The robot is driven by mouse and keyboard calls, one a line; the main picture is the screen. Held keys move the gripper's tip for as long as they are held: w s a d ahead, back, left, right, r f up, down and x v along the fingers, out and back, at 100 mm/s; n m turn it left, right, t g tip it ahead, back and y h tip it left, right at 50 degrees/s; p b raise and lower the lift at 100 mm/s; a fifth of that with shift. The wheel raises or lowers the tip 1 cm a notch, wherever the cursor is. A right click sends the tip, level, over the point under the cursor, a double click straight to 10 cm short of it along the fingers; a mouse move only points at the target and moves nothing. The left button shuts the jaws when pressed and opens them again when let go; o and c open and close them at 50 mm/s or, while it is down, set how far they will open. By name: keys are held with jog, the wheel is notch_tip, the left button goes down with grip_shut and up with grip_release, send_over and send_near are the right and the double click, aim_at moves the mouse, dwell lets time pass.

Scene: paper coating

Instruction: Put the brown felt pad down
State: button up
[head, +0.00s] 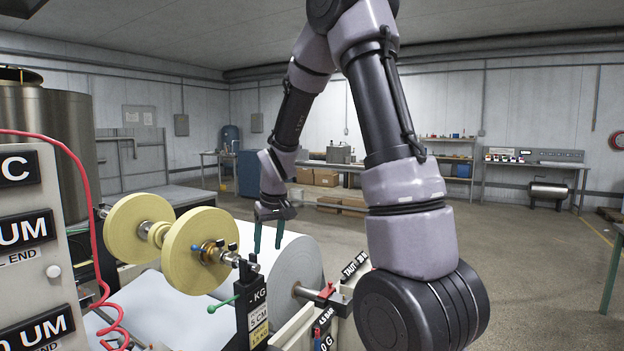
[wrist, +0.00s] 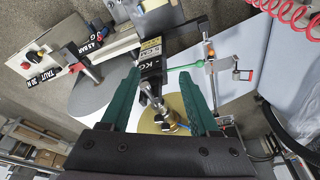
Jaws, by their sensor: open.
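My gripper (head: 268,247) is open, its two green fingers pointing down above the machine, just right of the yellow discs. In the wrist view, the fingers (wrist: 160,76) stand apart with no pad between them. Through the gap I see a metal shaft end (wrist: 150,92) and part of a tan-yellow disc (wrist: 158,113), which appear to be below the fingers. I cannot make out a brown felt pad in either view.
Two yellow discs (head: 190,250) sit on a shaft beside a large pale paper roll (head: 292,268). A black labelled post (head: 252,312) and a green-handled lever (head: 222,304) stand close by. A red coiled hose (head: 88,200) hangs at the left.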

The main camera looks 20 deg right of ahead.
jog(key=s+d+r+m+t, duration=0.25)
jog(key=s+r, duration=0.75)
jog(key=r, duration=0.5)
jog(key=s+r+m+t+y, duration=0.1)
jog(key=s+r+m, duration=0.2)
jog(key=s, duration=1)
notch_tip(320, 180, up, 4)
jog(key=shift+d+f+t, duration=0.2)
jog(key=shift+d+t, duration=0.05)
jog(key=shift+t, duration=0.1)
jog(key=shift+m, duration=0.25)
jog(key=shift+c, duration=0.4)
